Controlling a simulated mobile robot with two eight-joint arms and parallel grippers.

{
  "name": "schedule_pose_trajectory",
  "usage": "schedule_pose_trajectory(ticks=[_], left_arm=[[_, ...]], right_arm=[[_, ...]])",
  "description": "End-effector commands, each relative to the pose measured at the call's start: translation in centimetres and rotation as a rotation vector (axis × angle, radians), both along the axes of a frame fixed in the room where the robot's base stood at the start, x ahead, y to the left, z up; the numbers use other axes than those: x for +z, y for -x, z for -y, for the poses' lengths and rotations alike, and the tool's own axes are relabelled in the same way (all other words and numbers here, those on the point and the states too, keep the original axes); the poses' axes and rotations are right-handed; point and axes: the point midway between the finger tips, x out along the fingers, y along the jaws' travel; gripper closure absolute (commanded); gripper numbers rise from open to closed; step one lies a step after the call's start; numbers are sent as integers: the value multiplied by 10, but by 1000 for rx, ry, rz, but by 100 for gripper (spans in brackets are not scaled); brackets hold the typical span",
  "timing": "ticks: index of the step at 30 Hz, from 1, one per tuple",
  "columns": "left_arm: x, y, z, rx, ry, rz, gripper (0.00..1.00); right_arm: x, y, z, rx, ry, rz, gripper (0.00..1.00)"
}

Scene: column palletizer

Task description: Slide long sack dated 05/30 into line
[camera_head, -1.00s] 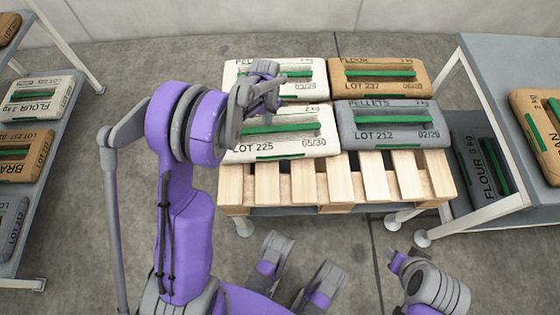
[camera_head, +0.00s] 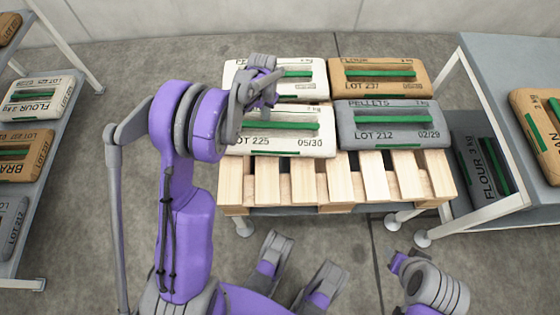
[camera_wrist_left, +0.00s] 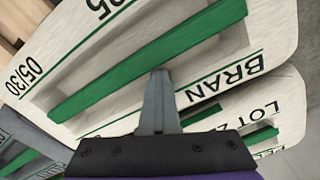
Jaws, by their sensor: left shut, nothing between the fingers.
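The white long sack (camera_head: 310,149) dated 05/30, marked LOT 225, lies flat on the wooden pallet's (camera_head: 345,180) front left. It has a green strip across its handle opening. The grey PELLETS sack (camera_head: 392,145), dated 02/29, lies close on its right, their front edges roughly level. My left gripper (camera_head: 270,100) is shut and empty at the white sack's rear edge. The left wrist view shows its closed fingers (camera_wrist_left: 158,85) over the white sack marked BRAN (camera_wrist_left: 190,62); contact is unclear. My right gripper cannot be made out.
Behind are another white sack (camera_head: 307,90), partly hidden by my arm, and a brown FLOUR sack (camera_head: 372,91). The pallet's front slats are bare. A rack of sacks (camera_head: 22,268) stands left and a grey table (camera_head: 505,75) right, with a grey sack (camera_head: 480,168) beneath.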

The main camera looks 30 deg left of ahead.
Motion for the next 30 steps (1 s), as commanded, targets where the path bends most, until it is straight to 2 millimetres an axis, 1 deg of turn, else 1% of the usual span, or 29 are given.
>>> schedule_pose_trajectory(ticks=[7, 11, 30], left_arm=[[0, -10, -7, 0, -2, 2, 100], [0, -11, -6, 0, -2, 2, 100], [0, -26, 30, -1, 0, 1, 100]], right_arm=[[-1, 0, 0, 0, 0, 0, 50], [-1, 0, 0, 0, 0, 0, 50], [-3, 0, 0, 0, 0, -1, 50]])
